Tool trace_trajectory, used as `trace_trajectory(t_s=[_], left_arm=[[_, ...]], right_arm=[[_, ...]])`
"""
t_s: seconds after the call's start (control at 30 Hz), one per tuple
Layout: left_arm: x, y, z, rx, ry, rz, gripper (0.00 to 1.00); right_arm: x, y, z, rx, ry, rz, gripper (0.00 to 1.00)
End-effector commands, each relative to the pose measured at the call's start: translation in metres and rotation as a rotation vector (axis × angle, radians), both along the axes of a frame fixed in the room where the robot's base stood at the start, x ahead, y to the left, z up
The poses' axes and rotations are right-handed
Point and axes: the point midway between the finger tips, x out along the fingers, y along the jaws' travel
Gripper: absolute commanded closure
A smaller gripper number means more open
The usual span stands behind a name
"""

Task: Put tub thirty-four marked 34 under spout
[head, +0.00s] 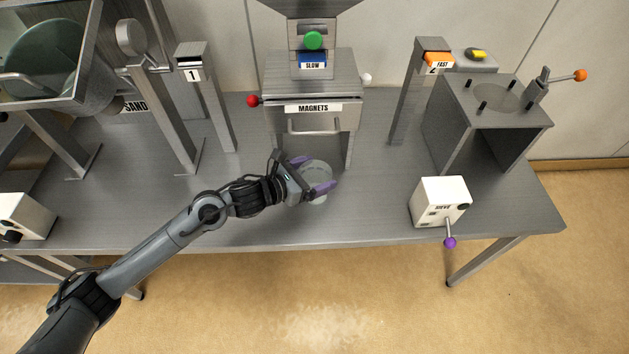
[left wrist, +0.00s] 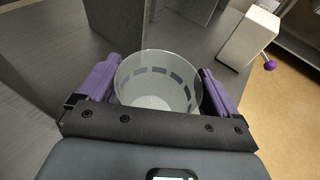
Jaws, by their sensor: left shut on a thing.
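A clear round tub (head: 318,176) is in front of the magnets housing (head: 312,108) on the grey table. My left gripper (head: 312,175) has its purple fingers on either side of the tub and is shut on it. In the left wrist view the tub (left wrist: 158,84) sits between both fingers, its open top showing and its inside looking empty. No number can be read on the tub. I cannot tell whether its base touches the table. No spout can be made out clearly; the space under the magnets housing is partly hidden. My right gripper is not in view.
A white box with a purple-knobbed lever (head: 440,202) stands at the right. Posts marked 1 (head: 193,75) and 2 (head: 434,62) flank the magnets housing. A grey stand with an orange-tipped handle (head: 490,115) is at the right back. The table front is mostly clear.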

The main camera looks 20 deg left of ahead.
Motion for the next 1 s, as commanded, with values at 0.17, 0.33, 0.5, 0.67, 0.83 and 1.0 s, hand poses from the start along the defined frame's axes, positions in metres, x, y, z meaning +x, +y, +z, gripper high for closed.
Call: trace_trajectory(t_s=[0.17, 0.33, 0.5, 0.67, 0.83, 1.0], left_arm=[[0.0, 0.0, -0.026, -0.001, 0.003, 0.001, 0.41], [0.0, 0.0, -0.029, 0.001, 0.001, 0.001, 0.41], [0.0, 0.0, -0.03, 0.001, 0.001, 0.001, 0.41], [0.0, 0.0, -0.033, 0.002, 0.0, 0.001, 0.05], [0.0, 0.0, -0.032, 0.002, 0.0, 0.001, 0.0], [0.0, 0.0, -0.03, 0.001, 0.001, 0.001, 0.0]], right_arm=[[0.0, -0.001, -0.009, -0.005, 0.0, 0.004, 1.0], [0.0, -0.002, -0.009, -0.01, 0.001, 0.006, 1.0], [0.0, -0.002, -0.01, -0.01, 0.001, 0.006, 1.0], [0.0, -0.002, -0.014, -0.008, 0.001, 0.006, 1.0], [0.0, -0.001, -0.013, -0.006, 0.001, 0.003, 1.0], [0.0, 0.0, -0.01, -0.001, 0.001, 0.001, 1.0]])
